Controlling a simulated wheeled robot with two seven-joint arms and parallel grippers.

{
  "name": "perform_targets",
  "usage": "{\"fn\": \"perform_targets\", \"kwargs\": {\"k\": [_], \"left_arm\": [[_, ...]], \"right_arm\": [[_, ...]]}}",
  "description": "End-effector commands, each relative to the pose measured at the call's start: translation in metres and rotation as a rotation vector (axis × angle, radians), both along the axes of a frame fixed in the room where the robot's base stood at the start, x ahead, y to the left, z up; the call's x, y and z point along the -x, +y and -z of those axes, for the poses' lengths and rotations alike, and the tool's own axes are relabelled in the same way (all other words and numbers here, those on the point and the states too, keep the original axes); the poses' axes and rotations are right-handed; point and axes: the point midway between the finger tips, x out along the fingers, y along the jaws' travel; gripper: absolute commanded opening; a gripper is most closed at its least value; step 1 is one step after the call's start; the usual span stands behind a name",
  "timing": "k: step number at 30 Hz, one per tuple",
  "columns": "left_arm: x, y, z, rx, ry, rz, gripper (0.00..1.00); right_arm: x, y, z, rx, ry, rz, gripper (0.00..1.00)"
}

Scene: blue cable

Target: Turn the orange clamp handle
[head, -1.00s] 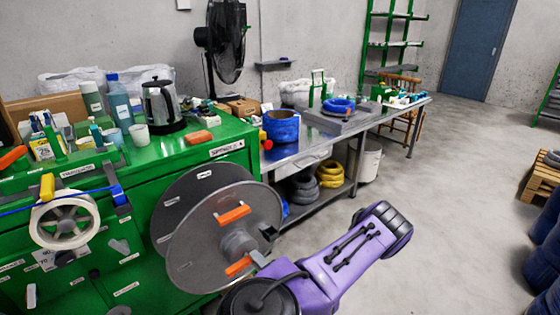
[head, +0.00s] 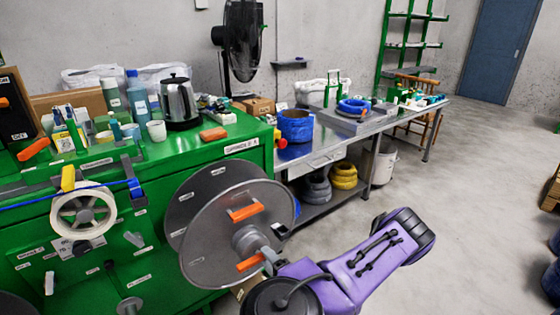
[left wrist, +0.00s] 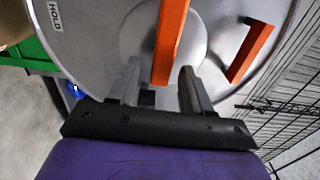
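A large grey spool disc (head: 205,240) stands in front of the green cabinet. It carries two orange handles, an upper one (head: 243,212) and a lower one (head: 250,262). My left gripper (head: 270,256) is beside the lower handle, at the disc's right side. In the left wrist view the fingers of my left gripper (left wrist: 160,80) are apart with nothing clearly gripped. One orange bar (left wrist: 170,42) lies ahead, between the finger lines. A second orange bar (left wrist: 250,52) is to the right, outside the fingers. Contact cannot be told. Another orange handle (head: 34,149) sits at the cabinet's left. My right gripper is out of view.
The green cabinet top (head: 220,143) holds a kettle (head: 178,100), bottles and cups. A white reel (head: 84,214) with blue cable is on the cabinet front. A metal bench (head: 330,138) with blue coils extends behind. Wire mesh (left wrist: 290,110) shows at right in the wrist view.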

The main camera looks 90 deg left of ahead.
Motion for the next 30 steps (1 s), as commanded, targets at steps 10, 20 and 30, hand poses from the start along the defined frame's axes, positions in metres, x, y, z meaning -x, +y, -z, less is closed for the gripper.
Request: {"fn": "perform_targets", "kwargs": {"k": [10, 20, 30], "left_arm": [[-0.021, -0.031, 0.003, 0.002, -0.004, 0.004, 0.49], [-0.054, -0.085, 0.001, 0.0, -0.002, 0.001, 0.49], [-0.056, -0.089, 0.0, 0.0, 0.0, -0.001, 0.49]], "right_arm": [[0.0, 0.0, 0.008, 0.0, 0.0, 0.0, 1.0], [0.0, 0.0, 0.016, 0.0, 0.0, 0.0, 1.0], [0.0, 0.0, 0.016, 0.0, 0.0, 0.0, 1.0]]}}
